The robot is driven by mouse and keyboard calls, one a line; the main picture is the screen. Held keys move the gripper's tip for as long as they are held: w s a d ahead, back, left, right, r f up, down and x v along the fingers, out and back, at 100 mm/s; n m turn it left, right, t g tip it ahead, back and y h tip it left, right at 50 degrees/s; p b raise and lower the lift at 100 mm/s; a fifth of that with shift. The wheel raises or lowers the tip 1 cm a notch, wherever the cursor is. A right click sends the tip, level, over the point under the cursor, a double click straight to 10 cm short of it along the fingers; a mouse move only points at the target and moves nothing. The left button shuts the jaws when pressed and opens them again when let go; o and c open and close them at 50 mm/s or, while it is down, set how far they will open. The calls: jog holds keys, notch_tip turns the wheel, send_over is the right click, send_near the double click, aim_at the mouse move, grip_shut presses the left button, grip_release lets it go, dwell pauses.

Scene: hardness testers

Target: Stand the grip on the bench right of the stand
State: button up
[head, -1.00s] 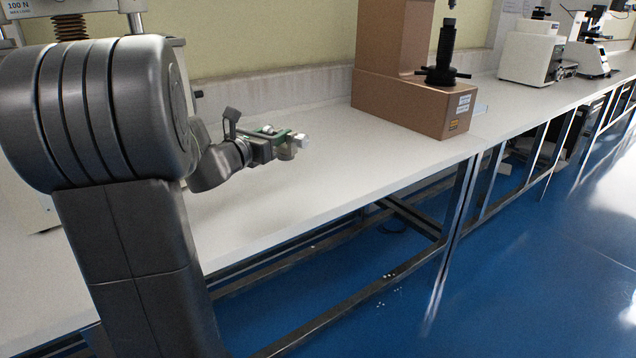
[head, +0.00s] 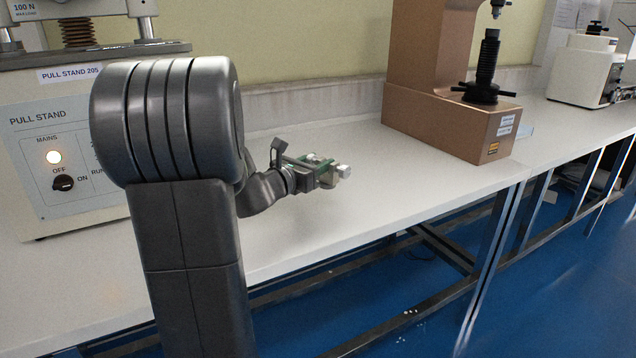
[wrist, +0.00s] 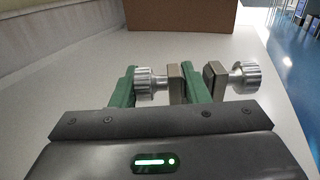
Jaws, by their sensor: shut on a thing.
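My gripper (head: 322,168) is shut on the grip (head: 331,180), a small metal piece with silver knurled knobs. In the wrist view the grip (wrist: 178,83) shows two blocky metal jaws with a knob on each outer side, and the green fingers (wrist: 122,88) reach to it. In the head view the grip is over the white bench (head: 330,222), to the right of the pull stand (head: 65,150). I cannot tell whether its lower end touches the bench. My arm hides the right part of the pull stand.
A brown hardness tester (head: 440,120) stands farther right on the bench, and its base also shows ahead in the wrist view (wrist: 190,20). A white machine (head: 585,75) is beyond it. The bench between pull stand and brown tester is clear. The front edge drops to a blue floor.

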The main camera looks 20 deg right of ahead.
jog(key=shift+f+b, duration=0.45)
jog(key=shift+f, duration=1.5)
jog(key=shift+f, duration=0.15)
jog(key=o, duration=1.2)
jog(key=shift+o, duration=0.2)
jog(key=shift+r, duration=0.2)
jog(key=v, duration=1.2)
jog(key=shift+p, duration=0.4)
